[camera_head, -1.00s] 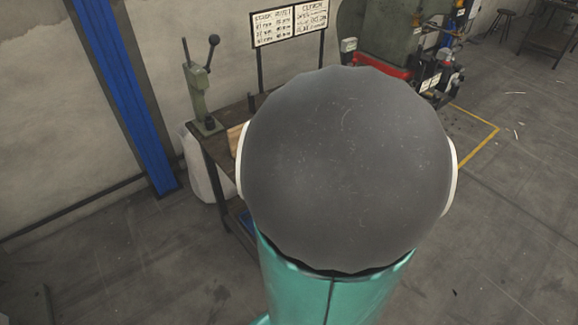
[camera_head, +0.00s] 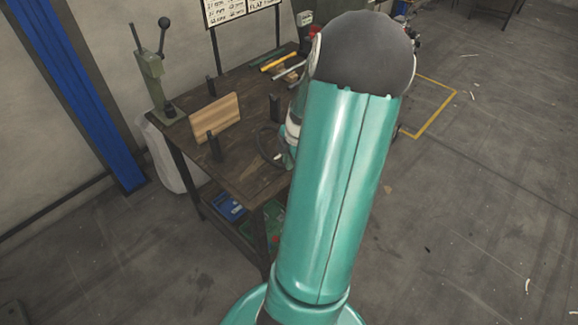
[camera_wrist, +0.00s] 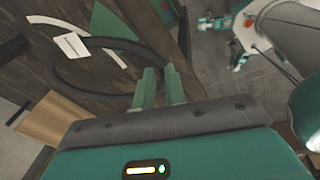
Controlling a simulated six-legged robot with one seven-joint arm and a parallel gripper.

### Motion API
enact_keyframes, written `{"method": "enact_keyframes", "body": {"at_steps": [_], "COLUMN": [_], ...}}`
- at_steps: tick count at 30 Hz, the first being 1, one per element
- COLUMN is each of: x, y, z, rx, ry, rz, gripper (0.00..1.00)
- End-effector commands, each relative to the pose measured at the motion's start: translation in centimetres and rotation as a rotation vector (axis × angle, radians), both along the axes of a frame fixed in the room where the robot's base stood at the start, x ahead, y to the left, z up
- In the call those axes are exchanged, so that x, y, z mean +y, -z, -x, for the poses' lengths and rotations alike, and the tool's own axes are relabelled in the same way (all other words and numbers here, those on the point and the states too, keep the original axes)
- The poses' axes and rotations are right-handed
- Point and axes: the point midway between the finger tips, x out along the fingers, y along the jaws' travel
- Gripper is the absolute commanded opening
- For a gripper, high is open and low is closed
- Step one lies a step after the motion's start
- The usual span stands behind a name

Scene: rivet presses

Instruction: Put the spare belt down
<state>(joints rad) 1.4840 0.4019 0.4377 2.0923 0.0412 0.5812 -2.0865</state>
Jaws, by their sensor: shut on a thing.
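The spare belt is a black loop; in the wrist view the belt (camera_wrist: 65,82) lies over the dark wooden tabletop, its right side reaching my fingers. In the head view the belt (camera_head: 262,146) shows as a dark curve at the bench's right part, partly hidden by my arm. My gripper (camera_wrist: 160,82) has its two green fingers shut on the belt's edge. Whether the belt touches the tabletop, I cannot tell. In the head view my fingers are hidden behind my arm.
The workbench (camera_head: 240,178) holds an upright wooden board (camera_head: 215,118), dark posts (camera_head: 275,106) and a green lever press (camera_head: 152,75). In the wrist view a white card (camera_wrist: 72,46), a pale curved strip (camera_wrist: 100,32) and a green triangle (camera_wrist: 113,22) lie near the belt.

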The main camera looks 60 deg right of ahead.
Motion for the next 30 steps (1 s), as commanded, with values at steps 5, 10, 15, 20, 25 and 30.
{"method": "enact_keyframes", "body": {"at_steps": [5, 10, 15, 20, 25, 30], "x": [0.0, -0.1, -0.1, -0.1, -0.1, -0.2], "y": [2.7, 3.2, 3.1, 3.1, 3.0, 1.7], "z": [0.0, 0.0, 0.0, 0.0, 0.0, 0.3], "rx": [0.001, 0.0, 0.001, 0.001, 0.0, -0.001], "ry": [0.0, 0.001, 0.001, 0.001, 0.001, 0.002], "rz": [-0.003, 0.0, -0.001, -0.001, 0.0, 0.004], "gripper": [0.0, 0.0, 0.25, 0.34, 0.34, 0.34]}}
